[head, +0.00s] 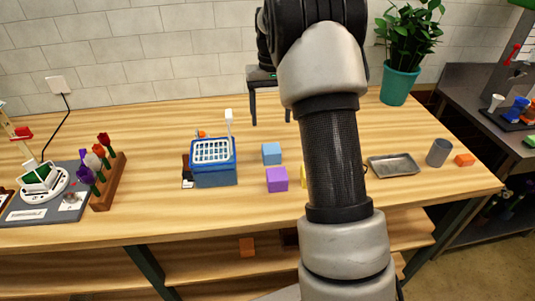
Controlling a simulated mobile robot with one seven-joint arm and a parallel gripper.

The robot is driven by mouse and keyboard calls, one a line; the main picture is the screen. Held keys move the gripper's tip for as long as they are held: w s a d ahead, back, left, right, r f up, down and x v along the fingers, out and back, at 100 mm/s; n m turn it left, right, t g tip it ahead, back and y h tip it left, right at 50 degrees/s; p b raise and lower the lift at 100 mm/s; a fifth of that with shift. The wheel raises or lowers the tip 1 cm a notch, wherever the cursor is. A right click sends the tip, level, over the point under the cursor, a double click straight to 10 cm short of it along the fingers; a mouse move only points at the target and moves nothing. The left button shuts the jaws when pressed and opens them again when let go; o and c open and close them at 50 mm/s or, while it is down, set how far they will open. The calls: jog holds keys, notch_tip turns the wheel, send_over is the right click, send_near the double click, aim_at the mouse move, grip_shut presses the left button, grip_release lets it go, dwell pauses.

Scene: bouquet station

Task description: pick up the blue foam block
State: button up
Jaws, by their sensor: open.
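The blue foam block (271,154) is a light blue cube resting on the wooden table, just right of a blue basket. My gripper (270,120) is behind and above it in the picture, pointing down with its two fingers apart and nothing between them. The block stands clear of the fingers. My arm crosses the middle of the view and hides part of the table right of the block.
A purple block (277,180) sits just in front of the blue one; a yellow block (303,175) is mostly hidden by my arm. The blue basket (214,175) has a white upright handle. A metal tray (392,166), grey cup (438,152) and flower rack (108,185) stand farther off.

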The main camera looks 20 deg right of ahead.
aim_at(271, 148)
notch_tip(271, 148, down, 10)
jog(key=shift+r, duration=0.25)
jog(key=f, duration=0.5)
jog(key=shift+w+d, duration=0.15)
jog(key=shift+d, duration=0.05)
jog(key=shift+c, duration=0.2)
jog(key=c, duration=1.1)
